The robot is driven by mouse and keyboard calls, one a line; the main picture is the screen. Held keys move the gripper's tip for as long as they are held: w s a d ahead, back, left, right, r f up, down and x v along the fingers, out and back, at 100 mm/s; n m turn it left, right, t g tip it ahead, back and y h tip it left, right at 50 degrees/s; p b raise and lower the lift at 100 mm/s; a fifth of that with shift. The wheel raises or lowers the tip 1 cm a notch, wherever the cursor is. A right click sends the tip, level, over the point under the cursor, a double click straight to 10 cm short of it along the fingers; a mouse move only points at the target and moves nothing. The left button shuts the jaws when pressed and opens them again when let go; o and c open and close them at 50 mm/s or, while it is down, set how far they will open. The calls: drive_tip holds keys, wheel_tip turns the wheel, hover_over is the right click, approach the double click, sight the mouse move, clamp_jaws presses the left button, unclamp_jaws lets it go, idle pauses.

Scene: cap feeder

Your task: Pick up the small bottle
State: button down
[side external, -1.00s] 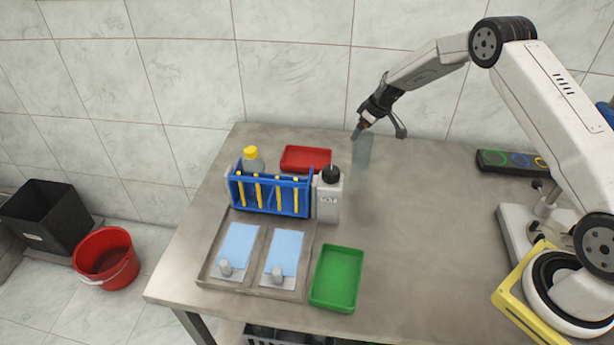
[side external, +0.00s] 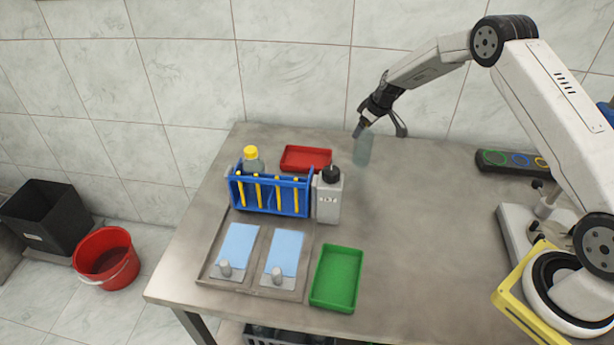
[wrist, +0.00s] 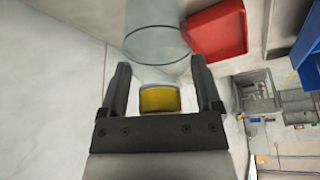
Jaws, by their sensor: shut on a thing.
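A small clear bottle (side external: 364,149) with a faint blue-green tint is at my gripper (side external: 361,133), near the back of the table. In the wrist view, my gripper (wrist: 162,85) has its two dark fingers on either side of the bottle's yellow cap (wrist: 160,99). The clear body (wrist: 155,40) extends away beyond the fingertips. My gripper is shut on the bottle at its cap end. In the side view the fingers hide the cap. I cannot tell how far the bottle's base is from the table.
A red tray (side external: 306,158) lies to the left. A blue rack (side external: 270,195), a grey bottle with black cap (side external: 329,195) and a yellow-capped bottle (side external: 253,162) stand nearby. A green tray (side external: 337,278) is at the front. The table's middle right is clear.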

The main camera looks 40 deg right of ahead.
drive_tip(key=shift+r, duration=0.8)
drive_tip(key=s+a+r, duration=0.3)
drive_tip(key=s+r, duration=0.8)
drive_tip(key=s, duration=0.2)
drive_tip(key=shift+s, duration=0.35)
